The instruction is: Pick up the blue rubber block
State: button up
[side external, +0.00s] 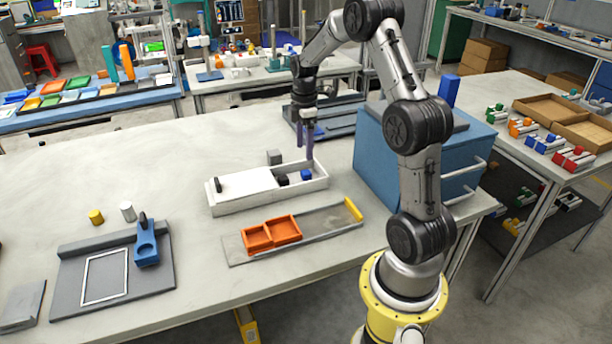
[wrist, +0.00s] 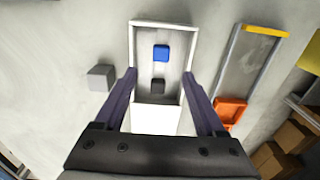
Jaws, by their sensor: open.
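The blue rubber block (side external: 306,175) lies inside the open part of a white box (side external: 237,204). My gripper (side external: 305,155) is open and empty, pointing down above the box. In the wrist view its purple fingers (wrist: 161,80) stand apart, one at each side of the box, and the blue block lies beyond their tips.
A grey block (side external: 274,157) stands on the table behind the white box. The box's left half is covered by a white lid with a dark handle (side external: 218,184). A grey track with orange trays (side external: 285,228) lies in front. A blue cabinet (side external: 375,165) stands to the right.

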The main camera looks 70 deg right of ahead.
aim_at(306, 172)
jog(key=f, duration=0.8)
jog(key=shift+s+d, duration=0.1)
jog(key=shift+s, duration=0.15)
jog(key=shift+c, duration=0.3)
grip_shut()
